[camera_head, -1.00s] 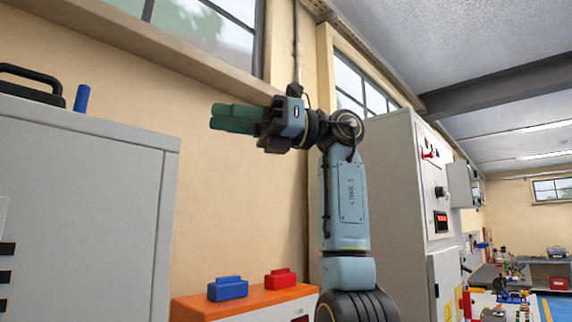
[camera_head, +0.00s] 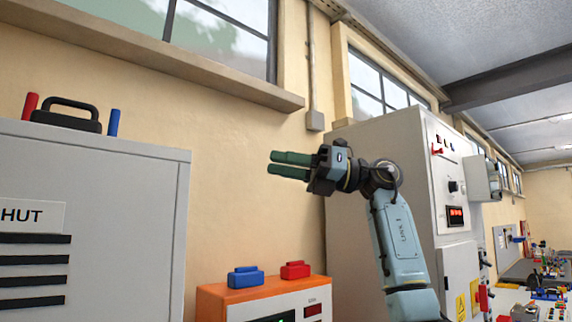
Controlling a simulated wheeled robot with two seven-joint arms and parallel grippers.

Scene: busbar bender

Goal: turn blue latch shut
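A blue upright handle (camera_head: 114,122) stands on top of the grey cabinet (camera_head: 130,190) at the left, beside a black carry handle. A blue block (camera_head: 246,277) sits on the orange box at the lower middle. I cannot tell which blue part is the latch. My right gripper (camera_head: 271,163) is raised mid-view in front of the wall, its green fingers pointing left with a narrow gap between them and nothing held. It is apart from both blue parts. My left gripper is not in view.
A red upright handle (camera_head: 30,106) and the black carry handle (camera_head: 67,114) are on the grey cabinet. A red block (camera_head: 295,270) is on the orange box (camera_head: 215,303). A tall grey cabinet (camera_head: 370,150) stands behind my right arm. Open air separates the gripper from the left cabinet.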

